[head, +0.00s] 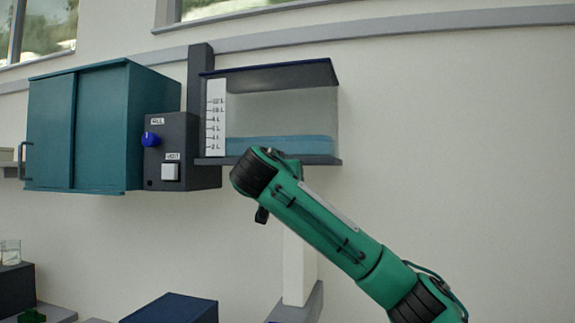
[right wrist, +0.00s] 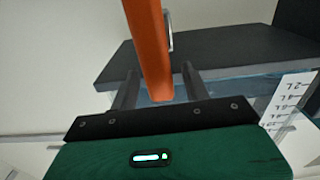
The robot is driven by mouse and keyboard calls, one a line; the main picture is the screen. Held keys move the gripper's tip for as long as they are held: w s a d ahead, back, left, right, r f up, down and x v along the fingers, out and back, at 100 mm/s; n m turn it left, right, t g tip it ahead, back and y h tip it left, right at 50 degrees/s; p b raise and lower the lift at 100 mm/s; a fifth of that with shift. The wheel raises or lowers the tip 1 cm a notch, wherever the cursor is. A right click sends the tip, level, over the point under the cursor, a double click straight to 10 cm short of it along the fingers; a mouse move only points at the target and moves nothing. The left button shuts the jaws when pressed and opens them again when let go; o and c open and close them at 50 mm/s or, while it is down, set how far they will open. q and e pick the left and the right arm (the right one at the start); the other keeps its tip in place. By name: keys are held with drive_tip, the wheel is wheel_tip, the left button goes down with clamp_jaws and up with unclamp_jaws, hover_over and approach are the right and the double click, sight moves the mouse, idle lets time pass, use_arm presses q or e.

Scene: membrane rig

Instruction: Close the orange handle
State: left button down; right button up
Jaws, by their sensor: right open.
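The orange handle (right wrist: 147,42) shows in the right wrist view as a long bar, running from the top edge down between the fingers of my right gripper (right wrist: 160,78). The gripper is open, with one finger on each side of the bar and a visible gap to each. In the head view the orange handle is hidden. There my right arm (head: 320,225) reaches in from the lower right, its end in front of the lower edge of the clear tank (head: 285,115). My left gripper is not in view.
The tank holds a little blue liquid (head: 280,146) and has a white scale (head: 215,117). Left of it are a grey control box (head: 187,135) with a blue knob (head: 151,139), and a teal cabinet (head: 100,125). A dark blue block (head: 172,308) lies below. Wall space right of the tank is clear.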

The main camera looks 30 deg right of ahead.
drive_tip(key=shift+x, duration=0.9)
